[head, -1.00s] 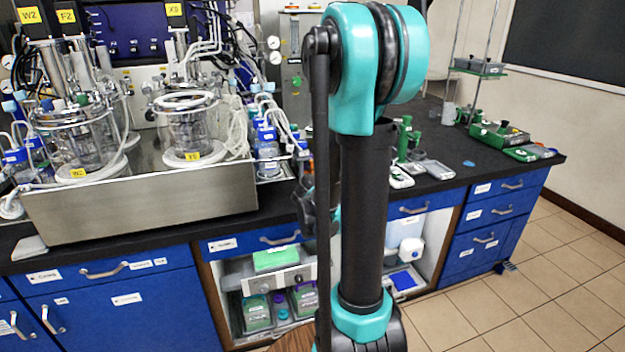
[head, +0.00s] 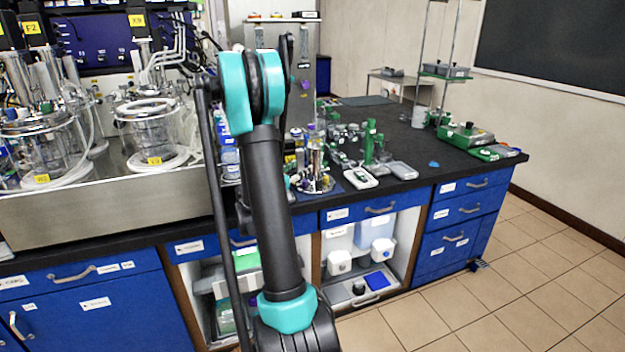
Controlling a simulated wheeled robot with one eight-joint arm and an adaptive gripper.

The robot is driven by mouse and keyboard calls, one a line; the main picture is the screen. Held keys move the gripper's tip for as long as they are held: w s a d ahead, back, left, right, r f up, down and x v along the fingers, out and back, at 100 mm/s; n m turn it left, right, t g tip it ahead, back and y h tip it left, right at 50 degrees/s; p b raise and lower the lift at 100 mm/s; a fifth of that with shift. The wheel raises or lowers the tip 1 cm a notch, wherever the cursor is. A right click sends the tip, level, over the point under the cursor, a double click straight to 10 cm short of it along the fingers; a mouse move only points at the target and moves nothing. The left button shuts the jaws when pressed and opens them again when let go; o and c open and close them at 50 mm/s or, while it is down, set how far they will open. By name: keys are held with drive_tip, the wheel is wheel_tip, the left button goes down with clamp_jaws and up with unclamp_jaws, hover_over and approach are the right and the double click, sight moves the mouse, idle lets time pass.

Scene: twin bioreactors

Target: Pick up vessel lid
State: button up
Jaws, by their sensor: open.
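A round metal vessel lid (head: 316,184) with upright tubes and coloured caps appears to stand on the black bench, just right of my arm in the head view. Its left side is partly covered by the arm. My gripper (head: 243,216) shows only as a small dark piece at the bench's front edge, left of my upright arm link. Most of it is hidden behind the arm. It is open, and no object shows in it.
Two glass vessels, one of them clear (head: 150,135), stand in a steel tray (head: 85,208) at left. Green labware (head: 370,145) and a white scale-like device (head: 358,178) sit right of the lid. Blue drawers (head: 465,215) front the bench. The tiled floor (head: 480,305) at right is clear.

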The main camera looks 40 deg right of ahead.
sight(310, 160)
drive_tip(key=x, duration=0.9)
drive_tip(key=shift+d, duration=0.15)
drive_tip(key=shift+c, duration=0.4)
drive_tip(key=shift+r, duration=0.1)
clamp_jaws()
